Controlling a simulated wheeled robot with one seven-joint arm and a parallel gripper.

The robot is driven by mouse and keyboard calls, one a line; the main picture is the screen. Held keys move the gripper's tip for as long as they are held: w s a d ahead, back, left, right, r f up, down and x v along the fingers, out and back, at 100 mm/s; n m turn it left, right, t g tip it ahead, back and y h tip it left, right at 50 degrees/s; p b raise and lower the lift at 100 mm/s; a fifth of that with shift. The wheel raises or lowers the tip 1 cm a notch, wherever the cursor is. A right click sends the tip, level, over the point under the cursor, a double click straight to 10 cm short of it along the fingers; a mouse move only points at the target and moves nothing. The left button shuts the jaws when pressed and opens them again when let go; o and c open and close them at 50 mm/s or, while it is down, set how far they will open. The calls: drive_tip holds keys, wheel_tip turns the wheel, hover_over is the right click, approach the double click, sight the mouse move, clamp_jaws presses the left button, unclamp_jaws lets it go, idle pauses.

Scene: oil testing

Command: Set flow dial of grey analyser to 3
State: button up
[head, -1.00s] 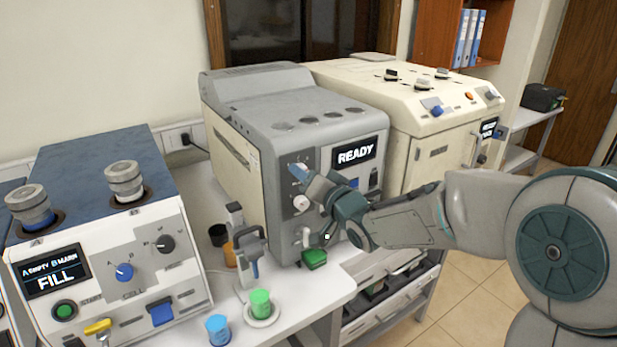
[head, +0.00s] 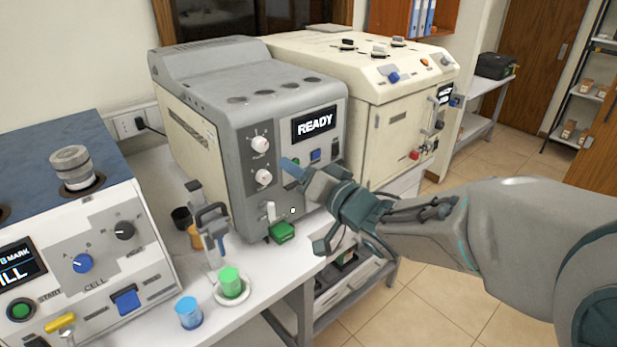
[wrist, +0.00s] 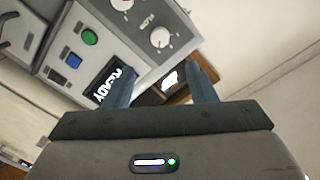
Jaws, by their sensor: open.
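The grey analyser (head: 215,110) stands mid-left in the head view, its screen (head: 314,124) reading READY. Two white dials sit on its front, one above the other. The upper is the flow dial (head: 260,144); the lower dial (head: 263,177) is beneath it. In the wrist view, which is upside down, the flow dial (wrist: 161,37) shows beside its FLOW label, beyond the fingers. I cannot read its setting. My gripper (head: 300,172) is in front of the analyser, right of the dials and clear of them. In the wrist view my gripper (wrist: 163,84) is open and empty.
A cream machine (head: 390,95) stands behind, to the right. A white and blue machine (head: 95,235) is at left.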

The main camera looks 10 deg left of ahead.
drive_tip(key=shift+v, duration=1)
